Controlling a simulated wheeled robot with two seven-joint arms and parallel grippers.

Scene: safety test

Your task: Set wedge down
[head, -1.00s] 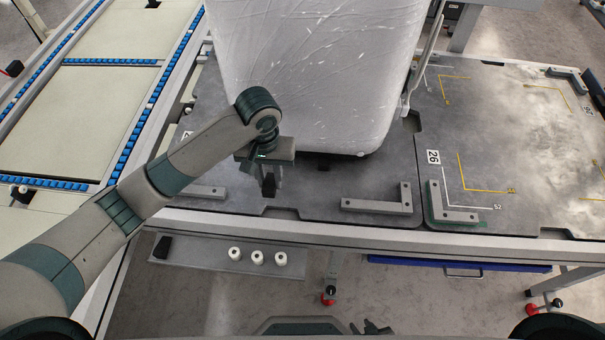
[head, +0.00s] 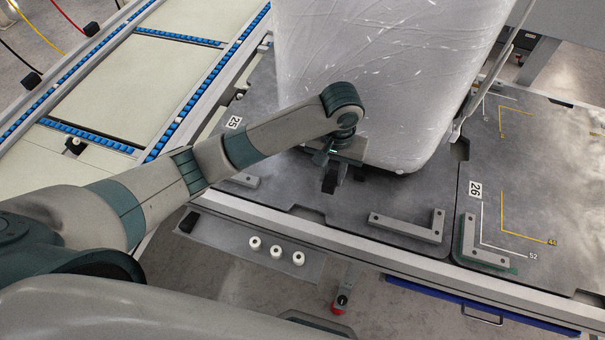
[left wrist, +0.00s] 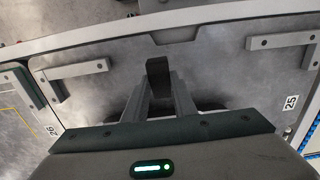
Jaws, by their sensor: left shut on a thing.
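A dark, block-like wedge (left wrist: 158,78) sits between the fingertips of my left gripper (left wrist: 160,88) in the left wrist view. The gripper is shut on it. In the head view my left gripper (head: 330,180) points down over the grey deck plate (head: 300,195), in front of the lower edge of the wrapped load (head: 385,80). The wedge is hard to make out there against the dark fingers. I cannot tell whether it touches the plate. My right gripper is not in view.
Grey corner brackets (head: 410,228) stand on the plate, another (head: 480,245) beside the 26 label (head: 475,190). A low shelf (head: 225,243) in front bears a black block (head: 187,222) and three white cylinders (head: 276,251). A roller conveyor (head: 120,90) lies at left.

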